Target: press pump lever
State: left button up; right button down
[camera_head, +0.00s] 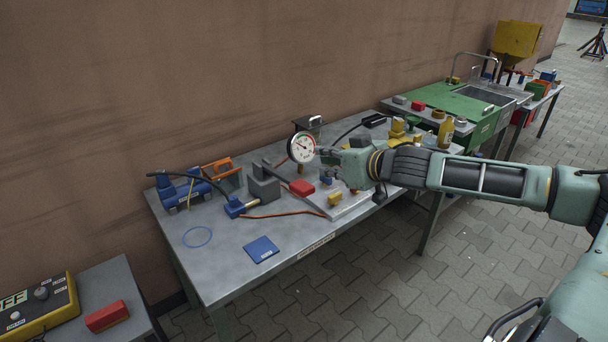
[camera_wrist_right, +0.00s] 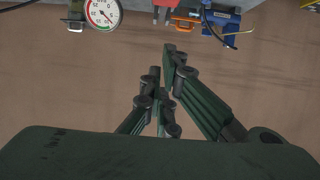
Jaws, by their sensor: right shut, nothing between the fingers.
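A blue pump (camera_head: 186,192) stands at the left end of the grey workbench (camera_head: 225,275). Its black lever (camera_head: 174,175) slants up to the left, with the grip end over the bench's left edge. The pump also shows at the top of the right wrist view (camera_wrist_right: 226,18), with the lever (camera_wrist_right: 232,32) beside it. My right gripper (camera_head: 326,154) is over the middle of the bench near the round pressure gauge (camera_head: 302,147), well right of the pump and apart from the lever. In the wrist view its fingers (camera_wrist_right: 172,58) are together and empty. My left gripper is not in view.
An orange frame (camera_head: 219,168), a grey block (camera_head: 263,186) and the gauge stand between pump and gripper. A wall is behind.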

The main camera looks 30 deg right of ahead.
jog(key=shift+w+d+f, duration=0.1)
dwell(0.3)
jog(key=p, duration=0.4)
send_over(304, 186)
jog(key=f, duration=0.3)
jog(key=shift+w+d+f, duration=0.1)
jog(key=shift+w+f, duration=0.05)
jog(key=shift+w, duration=0.15)
notch_tip(304, 186, down, 3)
jog(key=shift+r, duration=0.1)
jog(key=shift+s+f+p, duration=0.25)
jog(key=shift+f+p, duration=0.1)
jog(key=shift+f, duration=0.45)
jog(key=shift+f, duration=0.15)
